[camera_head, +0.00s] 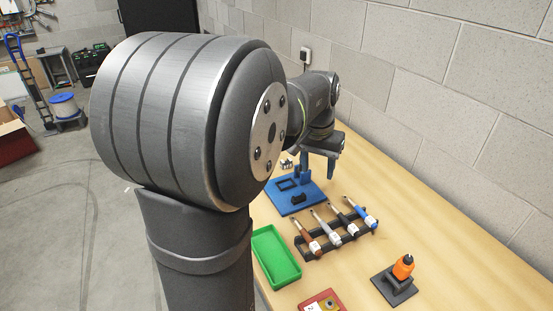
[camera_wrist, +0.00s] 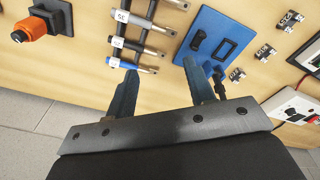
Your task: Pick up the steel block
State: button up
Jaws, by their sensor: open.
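Several small silvery pieces lie on the wooden table to the right of the blue board in the wrist view, one at the far end (camera_wrist: 290,20), one in the middle (camera_wrist: 265,52) and one nearer (camera_wrist: 237,74). I cannot tell which of them is the steel block. My gripper (camera_wrist: 161,68) is open and empty, its two blue fingers apart. It is above the table, near the blue board (camera_wrist: 190,45), with the right finger overlapping the board's edge in the picture.
A dark rack (camera_head: 340,241) holds several screwdriver-like tools. A green tray (camera_head: 275,257), an orange-topped tool on a black stand (camera_head: 403,267) and a red tray (camera_head: 322,303) are nearer. A block wall (camera_head: 430,90) bounds the table. Bare table lies right of the rack.

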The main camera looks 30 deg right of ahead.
jog(key=w+d+n+t+h, duration=0.1)
jog(key=w+d+n+h, duration=0.15)
jog(key=w+n, duration=1.6)
jog(key=w+a+f+n+g, duration=0.1)
jog(key=w+f+n, duration=0.2)
jog(key=w+n, duration=0.25)
jog(key=w+a+f+n, duration=0.1)
jog(key=w+f+n, duration=0.2)
jog(key=w+n, duration=0.3)
jog(key=shift+m+h, duration=0.45)
jog(key=shift+m, duration=0.25)
jog(key=x, duration=1.1)
jog(key=shift+w+f, duration=0.15)
jog(key=shift+f, duration=0.2)
jog(key=shift+d+x, duration=0.15)
jog(key=shift+x, duration=1.2)
jog(key=shift+d+x, duration=0.15)
jog(key=shift+x, duration=1.25)
jog(key=shift+r, duration=0.2)
grip_shut()
